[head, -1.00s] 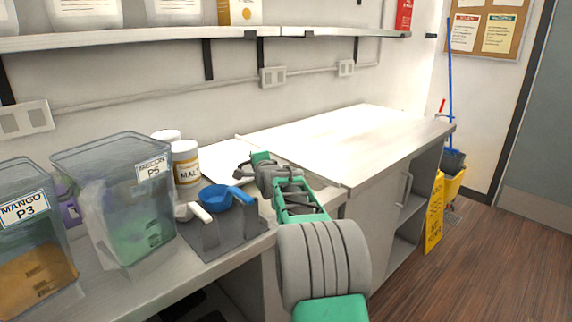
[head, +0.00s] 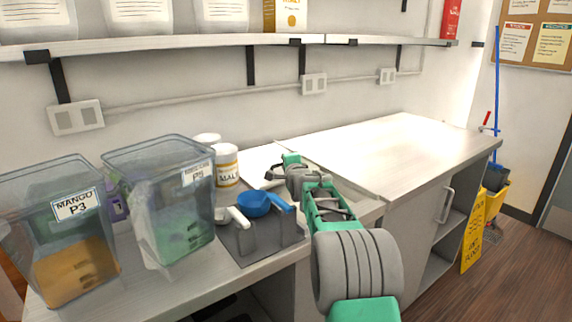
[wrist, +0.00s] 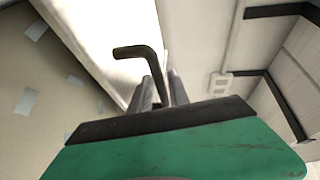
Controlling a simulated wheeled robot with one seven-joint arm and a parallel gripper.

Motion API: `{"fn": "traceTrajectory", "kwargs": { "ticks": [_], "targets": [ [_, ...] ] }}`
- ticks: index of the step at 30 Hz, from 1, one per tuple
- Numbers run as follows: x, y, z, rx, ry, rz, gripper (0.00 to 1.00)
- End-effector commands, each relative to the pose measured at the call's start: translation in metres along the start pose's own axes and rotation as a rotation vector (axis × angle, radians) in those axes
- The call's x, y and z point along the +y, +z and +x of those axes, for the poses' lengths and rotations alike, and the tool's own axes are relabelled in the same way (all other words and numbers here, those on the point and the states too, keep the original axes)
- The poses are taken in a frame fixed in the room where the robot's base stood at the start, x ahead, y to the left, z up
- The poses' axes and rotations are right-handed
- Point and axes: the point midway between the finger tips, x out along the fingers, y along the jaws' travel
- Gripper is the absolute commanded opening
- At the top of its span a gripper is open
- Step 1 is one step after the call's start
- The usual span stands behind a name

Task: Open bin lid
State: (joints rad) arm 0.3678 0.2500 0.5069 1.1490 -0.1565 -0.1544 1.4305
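Two clear plastic bins stand on the left counter in the head view. The left bin (head: 30,225), labelled MANGO P3, holds something orange. The bin beside it (head: 160,215), labelled P5, holds something green. Both tops look covered by clear lids (head: 155,152), which appear closed. My gripper (wrist: 160,90) is at the end of my arm, over the back of the counter, right of the bins and clear of them. The wrist view shows two grey prongs with a dark bent rod between them. Neither bin is in the wrist view. Whether the fingers are shut is unclear.
A white jar (head: 227,170) stands behind the P5 bin. A grey holder (head: 262,240) with a blue scoop (head: 254,203) and a white-handled scoop lies between that bin and my arm. A shelf (head: 200,42) runs above. The right counter (head: 370,150) is bare.

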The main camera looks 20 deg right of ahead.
Motion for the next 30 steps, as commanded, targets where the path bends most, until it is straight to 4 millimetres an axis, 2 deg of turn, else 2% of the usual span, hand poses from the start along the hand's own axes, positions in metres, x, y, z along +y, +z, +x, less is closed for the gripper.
{"fn": "traceTrajectory", "kwargs": {
  "ticks": [5,15,19,30],
  "targets": [
    [-0.001,-0.001,-0.012,0.001,-0.002,0.0,0.22],
    [-0.001,0.0,-0.071,0.0,-0.001,0.0,0.22],
    [0.0,0.0,-0.078,0.0,0.0,0.0,0.22],
    [-0.002,0.0,-0.079,0.0,0.0,0.0,0.22]
  ]
}}
